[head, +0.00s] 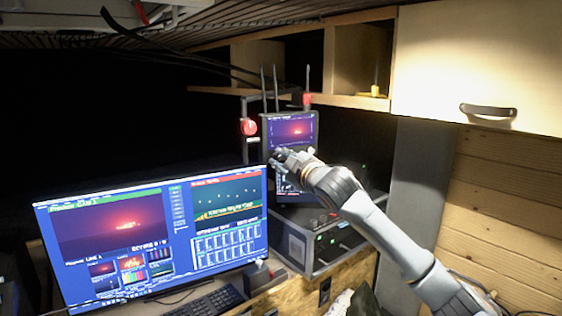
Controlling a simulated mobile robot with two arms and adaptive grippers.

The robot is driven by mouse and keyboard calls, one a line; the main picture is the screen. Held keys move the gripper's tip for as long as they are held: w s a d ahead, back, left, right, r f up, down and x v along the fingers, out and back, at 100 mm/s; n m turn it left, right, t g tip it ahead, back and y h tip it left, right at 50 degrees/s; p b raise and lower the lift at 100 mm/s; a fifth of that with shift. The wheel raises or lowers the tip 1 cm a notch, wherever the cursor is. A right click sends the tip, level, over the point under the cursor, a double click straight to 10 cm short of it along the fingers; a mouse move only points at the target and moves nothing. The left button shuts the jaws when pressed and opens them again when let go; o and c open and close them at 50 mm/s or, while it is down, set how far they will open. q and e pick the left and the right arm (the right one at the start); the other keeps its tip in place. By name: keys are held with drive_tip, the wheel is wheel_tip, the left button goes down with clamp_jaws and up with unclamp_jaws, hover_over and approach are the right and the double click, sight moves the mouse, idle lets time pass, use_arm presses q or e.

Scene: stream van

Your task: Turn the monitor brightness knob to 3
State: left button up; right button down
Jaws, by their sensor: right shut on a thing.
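The small upright monitor (308,125) stands at the back, right of centre, with a dark blue and red picture on its screen. My right gripper (276,160) is at the lower left part of this monitor, its fingers shut at the monitor's edge. The brightness knob itself is hidden by the fingers, so its setting cannot be read. My left gripper is not in view.
A large monitor (185,285) fills the lower left, with a keyboard (208,303) in front. A grey and black equipment case (295,243) sits below the small monitor. A wooden shelf (215,90) and a white cabinet (480,65) hang above my right arm.

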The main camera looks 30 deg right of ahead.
drive_tip(key=shift+m, duration=0.6)
drive_tip(key=c, duration=1.2)
unclamp_jaws()
drive_tip(key=s+a, duration=0.1)
drive_tip(key=s, duration=1.1)
drive_tip(key=shift+f, duration=0.2)
